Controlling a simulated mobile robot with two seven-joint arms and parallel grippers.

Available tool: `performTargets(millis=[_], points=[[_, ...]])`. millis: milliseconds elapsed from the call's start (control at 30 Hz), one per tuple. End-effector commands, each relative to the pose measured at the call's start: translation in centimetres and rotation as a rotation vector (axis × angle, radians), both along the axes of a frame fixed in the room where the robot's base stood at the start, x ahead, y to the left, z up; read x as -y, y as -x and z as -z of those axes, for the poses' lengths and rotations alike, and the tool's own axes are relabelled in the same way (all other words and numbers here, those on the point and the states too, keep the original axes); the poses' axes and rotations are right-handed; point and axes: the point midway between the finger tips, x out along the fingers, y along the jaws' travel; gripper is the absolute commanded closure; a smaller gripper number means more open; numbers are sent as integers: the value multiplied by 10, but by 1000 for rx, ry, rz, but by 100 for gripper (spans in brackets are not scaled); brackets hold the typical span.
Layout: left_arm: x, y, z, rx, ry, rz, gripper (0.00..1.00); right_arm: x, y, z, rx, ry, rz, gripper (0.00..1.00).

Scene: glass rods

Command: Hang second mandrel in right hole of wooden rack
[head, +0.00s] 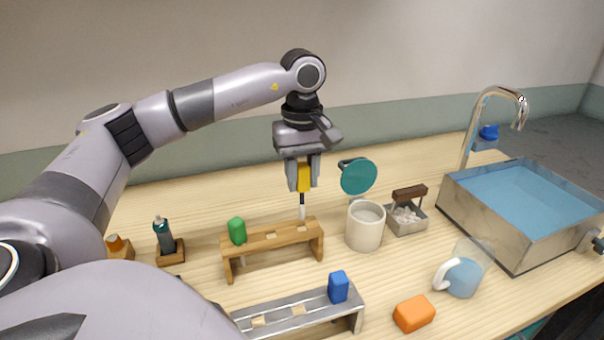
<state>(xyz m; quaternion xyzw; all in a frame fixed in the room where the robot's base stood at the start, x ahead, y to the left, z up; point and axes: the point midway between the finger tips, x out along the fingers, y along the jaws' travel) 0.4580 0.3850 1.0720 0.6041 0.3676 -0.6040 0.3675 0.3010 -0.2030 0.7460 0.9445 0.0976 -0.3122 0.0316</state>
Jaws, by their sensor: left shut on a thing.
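My left gripper (303,185) is shut on the yellow handle of a mandrel (303,177), which hangs upright with its thin dark and white rod pointing down. The rod's lower end is at the right part of the wooden rack (247,245), close to its top bar; I cannot tell whether it is in the hole or just behind or above it. A green-handled mandrel (237,230) stands in the left part of the wooden rack. My right gripper is not in view.
A metal rack (351,301) with a blue-handled mandrel (338,286) stands in front. A white cup (365,226), a teal disc (358,176), a small tray (407,219), a glass mug (463,275) and an orange block (414,313) lie to the right, before the water basin (490,233).

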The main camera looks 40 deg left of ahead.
Motion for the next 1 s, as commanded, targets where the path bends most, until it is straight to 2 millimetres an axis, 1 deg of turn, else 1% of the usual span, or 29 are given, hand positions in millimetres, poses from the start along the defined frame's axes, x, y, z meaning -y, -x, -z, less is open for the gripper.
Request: performTargets(millis=[100, 1000], points=[[0, 0, 7, 0, 0, 0, 98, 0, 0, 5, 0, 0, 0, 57], [0, 0, 42, 1, 0, 0, 98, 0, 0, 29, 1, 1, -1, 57]])
